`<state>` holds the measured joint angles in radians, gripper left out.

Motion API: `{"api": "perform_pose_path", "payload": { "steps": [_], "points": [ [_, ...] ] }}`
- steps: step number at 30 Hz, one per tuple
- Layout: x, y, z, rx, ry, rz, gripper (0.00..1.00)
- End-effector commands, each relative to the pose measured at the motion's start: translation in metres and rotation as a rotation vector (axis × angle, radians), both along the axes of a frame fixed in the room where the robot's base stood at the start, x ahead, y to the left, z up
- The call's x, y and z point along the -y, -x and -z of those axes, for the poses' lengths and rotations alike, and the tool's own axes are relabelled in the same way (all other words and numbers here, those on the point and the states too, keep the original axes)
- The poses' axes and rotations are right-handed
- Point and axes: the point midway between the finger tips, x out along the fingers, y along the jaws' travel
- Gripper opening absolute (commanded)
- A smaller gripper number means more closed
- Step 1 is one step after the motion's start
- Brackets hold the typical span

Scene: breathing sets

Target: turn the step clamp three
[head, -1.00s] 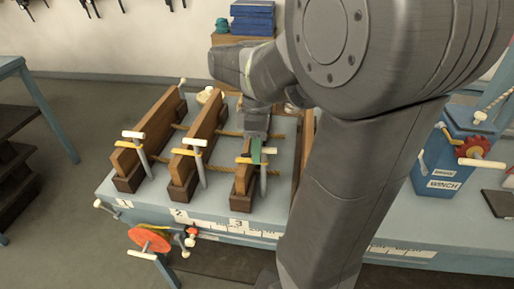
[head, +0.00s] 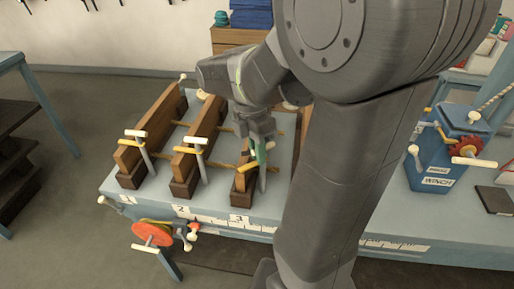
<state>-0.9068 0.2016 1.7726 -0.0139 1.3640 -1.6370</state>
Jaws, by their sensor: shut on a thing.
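Step clamp three (head: 246,182) is the rightmost of three wooden clamps on the bench, above the mark 3 (head: 239,218). It has a brown wooden block and an upright metal screw at its near end. My gripper (head: 257,152) comes down from above onto the top of this screw and is shut on the clamp's handle. The handle itself is mostly hidden by the jaws. A green strip shows at the jaws. Clamp one (head: 148,140) and clamp two (head: 199,145) stand to the left, each with a pale crossbar handle on its screw.
A blue winch (head: 440,155) with a red gear stands on the right of the bench. A red wheel (head: 152,233) with a crank sits at the bench's front left. A wooden box with blue items (head: 250,15) is behind. My arm hides the bench's middle.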

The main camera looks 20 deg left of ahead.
Motion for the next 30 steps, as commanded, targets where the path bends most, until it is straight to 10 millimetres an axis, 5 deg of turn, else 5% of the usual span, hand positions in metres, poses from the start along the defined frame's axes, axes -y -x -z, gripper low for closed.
{"api": "perform_pose_path", "payload": {
  "steps": [18,19,21,30],
  "points": [
    [0.0009,-0.0001,0.0,0.002,0.001,-0.045,0.0],
    [0.0009,-0.0001,0.0,0.002,0.001,-0.045,0.2],
    [0.0009,0.0,0.0,0.001,0.001,-0.044,0.33],
    [0.0002,-0.0001,-0.0014,0.001,-0.001,-0.044,0.33]
  ]
}}
